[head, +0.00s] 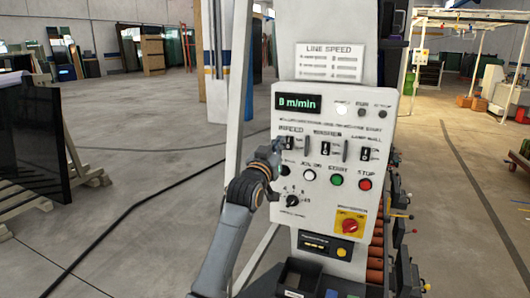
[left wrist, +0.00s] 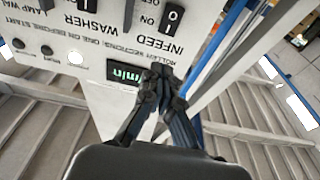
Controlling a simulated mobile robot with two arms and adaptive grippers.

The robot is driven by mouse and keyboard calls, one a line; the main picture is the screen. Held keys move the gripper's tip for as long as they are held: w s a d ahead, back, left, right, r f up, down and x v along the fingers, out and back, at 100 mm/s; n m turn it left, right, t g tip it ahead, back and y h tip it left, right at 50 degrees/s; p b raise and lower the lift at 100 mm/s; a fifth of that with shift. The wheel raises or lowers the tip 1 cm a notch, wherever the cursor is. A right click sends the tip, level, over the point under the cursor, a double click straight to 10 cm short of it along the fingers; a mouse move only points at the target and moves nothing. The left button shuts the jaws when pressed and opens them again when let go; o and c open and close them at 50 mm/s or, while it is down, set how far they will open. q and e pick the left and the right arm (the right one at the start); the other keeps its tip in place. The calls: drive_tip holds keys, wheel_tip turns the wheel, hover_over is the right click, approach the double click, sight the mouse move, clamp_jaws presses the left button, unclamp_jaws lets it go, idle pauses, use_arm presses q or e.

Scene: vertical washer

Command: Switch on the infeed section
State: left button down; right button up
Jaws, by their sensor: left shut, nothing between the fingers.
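The white control panel (head: 335,70) stands in front of me with a row of black rocker switches. The infeed switch (head: 289,156) is the leftmost and is partly hidden by my left gripper (head: 279,145). In the left wrist view the panel is upside down. The infeed switch (left wrist: 172,18) shows there beside its INFEED label, apart in the picture from the fingertips of my left gripper (left wrist: 160,80). The gripper is shut and empty, its tips in front of the display area in that view. I cannot tell whether it touches the panel. My right gripper is not in view.
The washer switch (head: 323,148) and lamp wall switch (head: 365,154) are to the right. Below are a green start button (head: 336,180), a red stop button (head: 365,184), a dial (head: 292,201) and a red-yellow main switch (head: 350,225). A slanted post (head: 240,85) rises beside the panel.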

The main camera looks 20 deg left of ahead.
use_arm(q)
drive_tip(key=s+b, duration=0.3)
drive_tip(key=s, duration=0.4)
drive_tip(key=shift+a+r, duration=0.2)
drive_tip(key=shift+r, duration=0.05)
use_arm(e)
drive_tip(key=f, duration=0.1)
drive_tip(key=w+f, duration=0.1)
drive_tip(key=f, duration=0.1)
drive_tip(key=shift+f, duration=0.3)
use_arm(q)
drive_tip(key=shift+s, duration=0.15)
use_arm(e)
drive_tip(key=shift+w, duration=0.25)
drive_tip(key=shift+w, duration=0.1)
